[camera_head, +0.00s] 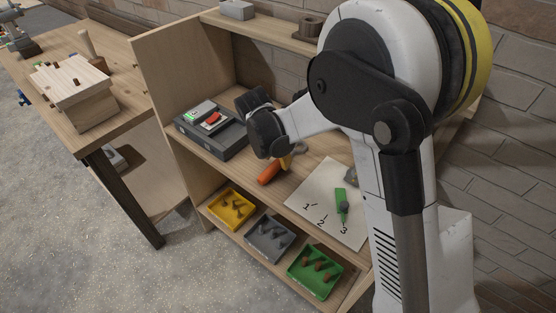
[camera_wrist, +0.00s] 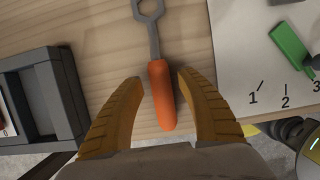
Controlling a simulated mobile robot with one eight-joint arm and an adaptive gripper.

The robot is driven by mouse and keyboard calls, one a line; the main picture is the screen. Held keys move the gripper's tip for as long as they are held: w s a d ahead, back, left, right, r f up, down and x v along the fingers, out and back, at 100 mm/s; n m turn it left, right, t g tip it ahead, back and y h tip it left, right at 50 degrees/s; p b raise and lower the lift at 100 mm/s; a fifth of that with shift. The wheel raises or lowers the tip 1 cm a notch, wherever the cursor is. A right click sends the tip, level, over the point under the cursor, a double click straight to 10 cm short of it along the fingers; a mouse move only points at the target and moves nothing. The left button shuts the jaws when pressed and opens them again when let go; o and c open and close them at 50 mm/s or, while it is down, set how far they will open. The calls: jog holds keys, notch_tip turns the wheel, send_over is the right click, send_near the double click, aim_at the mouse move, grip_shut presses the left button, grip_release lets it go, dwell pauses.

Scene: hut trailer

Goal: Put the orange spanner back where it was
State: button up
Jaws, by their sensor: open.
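The orange spanner (camera_head: 270,172) lies on the shelf board between the dark tray and the white numbered sheet. In the wrist view its orange handle (camera_wrist: 161,95) points toward me and its grey ring head lies farther away. My gripper (camera_wrist: 160,85) is open, with one yellow finger on each side of the handle, apart from it. In the head view my gripper (camera_head: 284,158) is over the spanner, and my arm partly hides it.
A dark grey tray (camera_head: 222,146) with a red-topped device stands left of the spanner. A white sheet (camera_head: 318,185) marked 1, 2, 3 with a green object (camera_head: 342,204) lies right. Yellow (camera_head: 217,210), grey (camera_head: 253,241) and green (camera_head: 301,286) bins sit on the lower shelf.

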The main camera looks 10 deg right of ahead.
jog(key=p+v, duration=0.3)
jog(key=v, duration=0.7)
jog(key=s+d+r+m+y, duration=0.1)
jog(key=s+d+r+m, duration=0.4)
jog(key=d+r+m, duration=0.15)
jog(key=s+d+r+m+t, duration=0.2)
jog(key=s+d+m, duration=0.2)
jog(key=s+m, duration=0.4)
jog(key=s+d+r+m+t+y, duration=0.1)
jog(key=s+d+m, duration=0.3)
jog(key=s+m, duration=0.5)
jog(key=r+m+t, duration=0.1)
jog(key=m, duration=0.2)
jog(key=shift+d+y, duration=0.25)
jog(key=shift+y, duration=0.05)
jog(key=shift+m, duration=0.25)
jog(key=shift+f+b, duration=0.65)
jog(key=shift+b, duration=0.3)
